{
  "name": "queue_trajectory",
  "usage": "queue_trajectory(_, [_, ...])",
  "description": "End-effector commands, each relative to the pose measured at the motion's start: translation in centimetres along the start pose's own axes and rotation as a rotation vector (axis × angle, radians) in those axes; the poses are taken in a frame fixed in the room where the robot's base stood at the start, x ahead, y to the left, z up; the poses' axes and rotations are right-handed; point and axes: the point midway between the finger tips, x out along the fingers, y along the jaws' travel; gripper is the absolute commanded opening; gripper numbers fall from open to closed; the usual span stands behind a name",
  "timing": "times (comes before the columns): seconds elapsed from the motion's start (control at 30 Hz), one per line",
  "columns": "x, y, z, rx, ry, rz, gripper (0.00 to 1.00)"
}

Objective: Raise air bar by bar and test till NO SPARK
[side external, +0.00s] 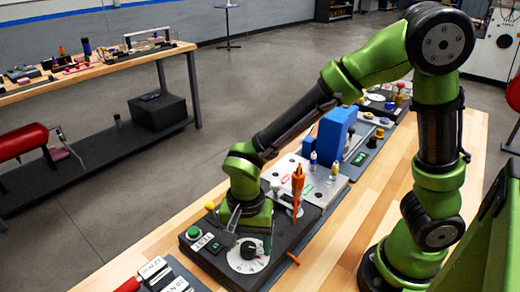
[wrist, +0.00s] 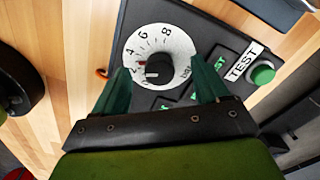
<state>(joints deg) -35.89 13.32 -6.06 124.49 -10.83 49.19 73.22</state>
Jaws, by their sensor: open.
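The bar dial (wrist: 178,42) is a white disc with numbers from 2 to 8 and a black knob (wrist: 158,68) at its middle. A red mark shows at the knob's left, near the 2 and 4; the exact setting is hard to read. The dial also shows in the side view (side external: 238,262). My gripper (wrist: 160,66) is open, its green fingers on either side of the knob; I cannot tell whether they touch it. The green button (wrist: 263,75) stands beside the TEST label (wrist: 242,62). In the side view the button (side external: 193,232) is left of my gripper (side external: 244,228).
An upright orange part (side external: 298,186) stands just behind my gripper on the dark panel (side external: 222,268). A blue block (side external: 334,132) is farther back. Labelled blocks (side external: 155,268) lie at the front left. Bare wood bench (side external: 345,230) shows to the right.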

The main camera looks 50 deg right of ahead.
Motion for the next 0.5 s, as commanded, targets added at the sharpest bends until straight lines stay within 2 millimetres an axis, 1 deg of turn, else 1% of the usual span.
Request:
queue_trajectory(0.3, [-2.6,0.0,0.0,0.001,0.000,-0.002,0.74])
queue_trajectory(0.5, [-3.6,0.0,0.0,0.000,0.000,0.000,0.74])
